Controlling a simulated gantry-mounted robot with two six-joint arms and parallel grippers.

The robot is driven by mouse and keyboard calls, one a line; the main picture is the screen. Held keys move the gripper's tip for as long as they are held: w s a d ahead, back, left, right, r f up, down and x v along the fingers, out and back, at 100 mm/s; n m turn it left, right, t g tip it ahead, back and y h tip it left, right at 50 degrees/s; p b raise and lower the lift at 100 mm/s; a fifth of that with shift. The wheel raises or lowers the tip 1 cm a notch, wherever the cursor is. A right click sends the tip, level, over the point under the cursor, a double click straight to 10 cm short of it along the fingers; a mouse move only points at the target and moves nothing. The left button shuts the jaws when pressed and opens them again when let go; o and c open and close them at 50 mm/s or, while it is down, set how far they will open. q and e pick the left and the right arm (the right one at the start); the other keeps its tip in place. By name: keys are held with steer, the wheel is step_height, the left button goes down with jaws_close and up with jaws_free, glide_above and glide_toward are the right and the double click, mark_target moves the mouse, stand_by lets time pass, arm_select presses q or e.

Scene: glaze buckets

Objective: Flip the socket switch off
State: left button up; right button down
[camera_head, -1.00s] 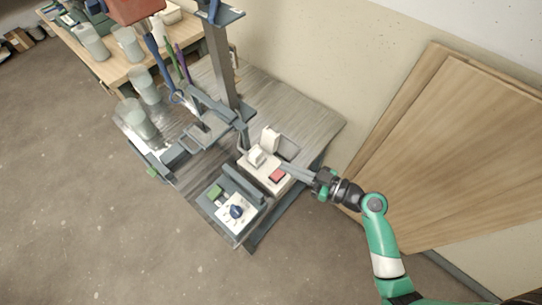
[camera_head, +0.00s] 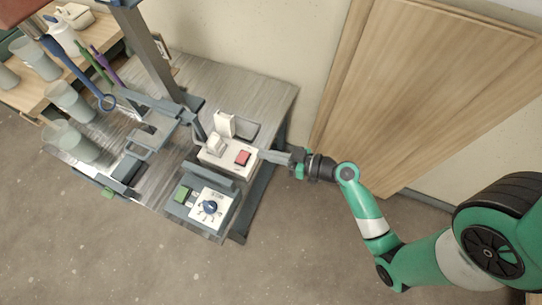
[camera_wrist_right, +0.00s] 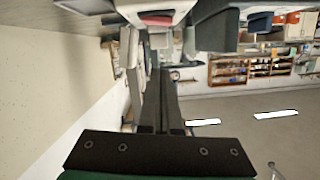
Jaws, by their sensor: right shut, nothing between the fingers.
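The red socket switch (camera_head: 242,158) is a rocker on the right end of a white socket block (camera_head: 215,160) with white plugs (camera_head: 224,124) in it. I cannot tell which way the rocker is tipped. My right gripper (camera_head: 263,155) is shut and empty, its fingertips just right of the switch and apparently apart from it. In the right wrist view, the red switch (camera_wrist_right: 158,20) shows at the top, beyond the fingers (camera_wrist_right: 160,85). My left gripper is not in view.
A control box with a blue knob (camera_head: 209,207) and a green button (camera_head: 182,194) stands in front of the socket block. A metal post (camera_head: 150,50) rises behind, with translucent buckets (camera_head: 70,100) to the left. Wooden boards (camera_head: 420,90) lean on the wall at right.

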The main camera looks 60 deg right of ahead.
glide_above(248, 163)
steer(key=shift+s+d+f+b, duration=0.15)
steer(key=shift+d+f+b, duration=0.2)
steer(key=shift+f, duration=0.3)
steer(key=f, duration=0.1)
steer(key=f+b, duration=0.2)
steer(key=shift+w+a+f, duration=0.25)
steer(key=shift+f, duration=0.3)
